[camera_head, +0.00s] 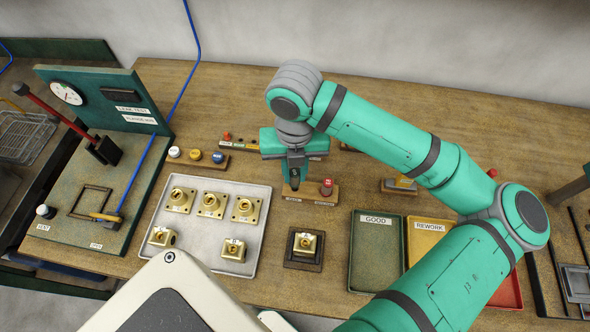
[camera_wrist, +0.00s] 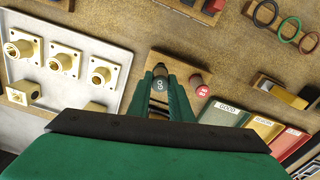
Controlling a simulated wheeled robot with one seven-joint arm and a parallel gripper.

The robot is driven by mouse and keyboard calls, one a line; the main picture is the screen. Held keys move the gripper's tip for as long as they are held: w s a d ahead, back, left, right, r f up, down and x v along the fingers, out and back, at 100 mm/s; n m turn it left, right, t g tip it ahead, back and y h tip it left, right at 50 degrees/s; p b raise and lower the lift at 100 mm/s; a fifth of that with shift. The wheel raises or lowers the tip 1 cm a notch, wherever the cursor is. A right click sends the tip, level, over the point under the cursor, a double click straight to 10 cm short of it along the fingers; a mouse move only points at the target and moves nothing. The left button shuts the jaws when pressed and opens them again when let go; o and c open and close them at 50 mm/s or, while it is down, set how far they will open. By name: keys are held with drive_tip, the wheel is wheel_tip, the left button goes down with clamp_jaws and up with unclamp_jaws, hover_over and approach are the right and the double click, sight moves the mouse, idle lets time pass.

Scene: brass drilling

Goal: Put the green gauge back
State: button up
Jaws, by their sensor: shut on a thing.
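My gripper (camera_head: 294,172) points down over the left end of a small wooden gauge stand (camera_head: 312,197). In the wrist view its two green fingers (camera_wrist: 164,92) are shut on a gauge with a dark round cap marked GO (camera_wrist: 159,84); I take this for the green gauge. In the head view the held gauge is mostly hidden by the fingers. I cannot tell whether its lower end is in the stand or just above it. A red-capped gauge (camera_head: 326,187) stands upright at the stand's right end; its red end also shows in the wrist view (camera_wrist: 202,91).
A grey tray (camera_head: 262,207) with several brass parts lies left of the stand. A dark fixture (camera_head: 303,261) holding one brass part is in front. The green GOOD tray (camera_head: 363,265) and the REWORK tray are to the right. A knob rack (camera_head: 212,168) is behind left.

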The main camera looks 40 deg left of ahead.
drive_tip(key=shift+w+f, duration=0.2)
drive_tip(key=shift+f, duration=0.1)
drive_tip(key=shift+s, duration=0.1)
idle(0.3)
drive_tip(key=shift+d, duration=0.1)
drive_tip(key=shift+s+f, duration=0.1)
drive_tip(key=shift+f, duration=0.2)
idle(0.3)
drive_tip(key=shift+w+f, duration=0.2)
drive_tip(key=shift+f, duration=0.05)
idle(0.6)
drive_tip(key=shift+s, duration=0.1)
drive_tip(key=shift+s+f, duration=0.15)
drive_tip(key=shift+f, duration=0.2)
idle(0.5)
drive_tip(key=shift+w+f, duration=0.2)
drive_tip(key=shift+w, duration=0.05)
idle(0.6)
